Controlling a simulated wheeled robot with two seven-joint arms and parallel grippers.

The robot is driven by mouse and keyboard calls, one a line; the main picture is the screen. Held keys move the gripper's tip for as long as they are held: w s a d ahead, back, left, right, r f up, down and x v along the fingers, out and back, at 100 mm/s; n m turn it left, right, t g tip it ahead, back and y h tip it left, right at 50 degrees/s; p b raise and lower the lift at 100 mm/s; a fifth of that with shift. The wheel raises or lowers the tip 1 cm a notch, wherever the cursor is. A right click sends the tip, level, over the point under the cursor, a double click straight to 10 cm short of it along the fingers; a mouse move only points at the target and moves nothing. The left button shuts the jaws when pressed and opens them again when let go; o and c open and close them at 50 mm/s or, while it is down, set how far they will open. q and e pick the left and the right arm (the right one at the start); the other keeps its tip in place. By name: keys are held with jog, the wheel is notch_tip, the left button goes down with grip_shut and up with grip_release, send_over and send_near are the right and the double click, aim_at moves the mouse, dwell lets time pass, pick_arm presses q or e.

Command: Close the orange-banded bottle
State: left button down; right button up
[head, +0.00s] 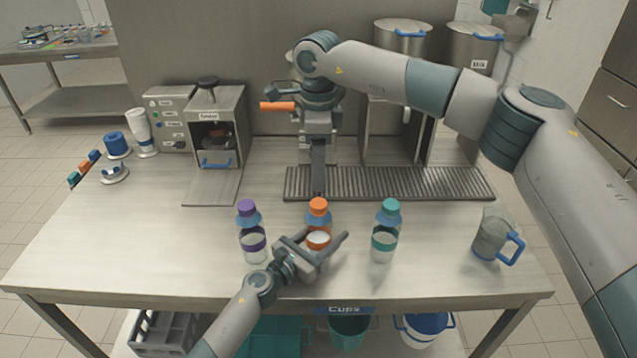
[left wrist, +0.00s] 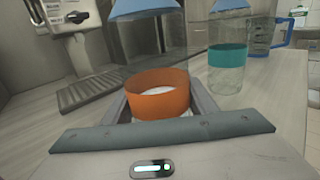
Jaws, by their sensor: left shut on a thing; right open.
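The orange-banded bottle (head: 318,222) stands upright at the front middle of the table, clear with a blue shoulder and white contents. Its orange cap (head: 318,205) shows on top; I cannot tell how tightly it sits. My left gripper (head: 319,250) is shut around the bottle's lower body. In the left wrist view the orange band (left wrist: 160,95) is between the fingers, and the cap is out of frame. My right gripper (head: 318,192) is open and points down, just above or behind the cap; whether it touches is unclear.
A purple-capped bottle (head: 251,232) stands to the left and a teal-capped bottle (head: 386,232) to the right. A blue-handled jug (head: 492,236) is farther right. A ribbed drip tray (head: 400,184) lies behind. The table front left is clear (head: 130,240).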

notch_tip(320, 180, up, 3)
dwell(0.3)
pick_arm(q)
jog(key=c, duration=0.7)
grip_release()
jog(key=shift+o, duration=0.2)
jog(key=shift+s, duration=0.1)
jog(key=b+v, duration=0.2)
jog(key=v, duration=1.4)
jog(key=shift+s+a+f, duration=0.1)
jog(key=shift+a, duration=0.1)
jog(key=shift+s+a+b, duration=0.25)
jog(key=shift+s+b, duration=0.1)
pick_arm(e)
notch_tip(320, 180, down, 3)
jog(key=shift+r, duration=0.2)
